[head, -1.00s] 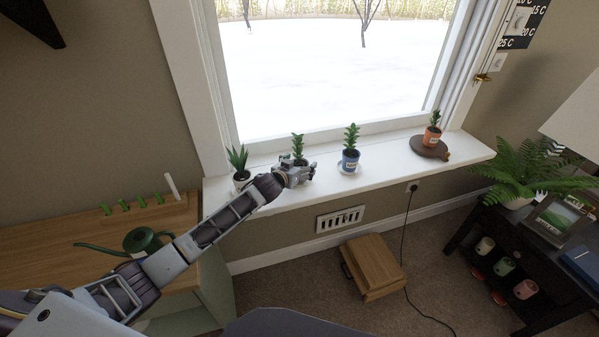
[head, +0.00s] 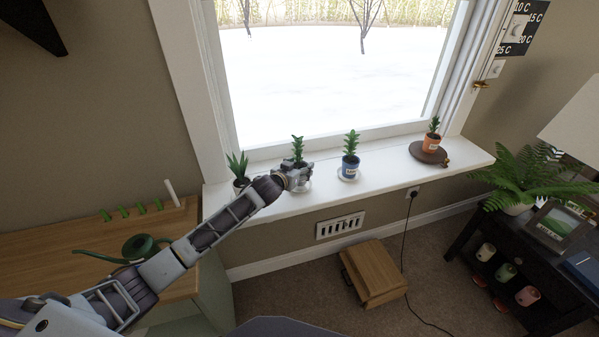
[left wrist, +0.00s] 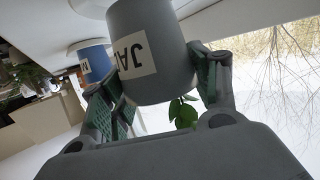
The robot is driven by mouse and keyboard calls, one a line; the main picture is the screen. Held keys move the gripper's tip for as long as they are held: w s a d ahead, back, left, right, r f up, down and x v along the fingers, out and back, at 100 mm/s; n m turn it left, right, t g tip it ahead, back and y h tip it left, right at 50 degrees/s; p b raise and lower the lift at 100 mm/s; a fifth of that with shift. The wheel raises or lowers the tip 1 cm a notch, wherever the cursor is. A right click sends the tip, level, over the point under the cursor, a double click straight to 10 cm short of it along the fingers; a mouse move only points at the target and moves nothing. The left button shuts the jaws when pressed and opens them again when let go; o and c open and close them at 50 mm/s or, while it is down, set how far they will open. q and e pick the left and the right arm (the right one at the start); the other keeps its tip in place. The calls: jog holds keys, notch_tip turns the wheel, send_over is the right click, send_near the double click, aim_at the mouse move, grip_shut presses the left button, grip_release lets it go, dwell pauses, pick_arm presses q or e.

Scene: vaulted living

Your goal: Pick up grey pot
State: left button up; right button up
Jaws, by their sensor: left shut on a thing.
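The grey pot (left wrist: 150,45) fills the upper middle of the left wrist view, upside down there, with a pale label bearing dark letters and green leaves below it. My left gripper (left wrist: 158,88) is shut on its sides, one finger on each side. In the head view my left gripper (head: 299,174) is over the windowsill, largely hiding the pot; the pot's green plant (head: 298,150) rises above it. A white saucer (head: 303,187) shows just below the gripper, and the pot appears slightly raised above it. My right gripper is not in view.
On the white windowsill (head: 390,178), a blue pot (head: 350,167) stands on a saucer to the right. A dark pot (head: 241,183) is close on the left, and an orange pot (head: 431,142) stands farther right. The window is behind. A green watering can (head: 138,247) stands on the wooden cabinet.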

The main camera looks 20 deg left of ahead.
aim_at(299, 167)
pick_arm(q)
notch_tip(299, 167, up, 8)
jog(key=shift+r, duration=0.15)
dwell(0.3)
jog(key=shift+a, duration=0.1)
dwell(0.4)
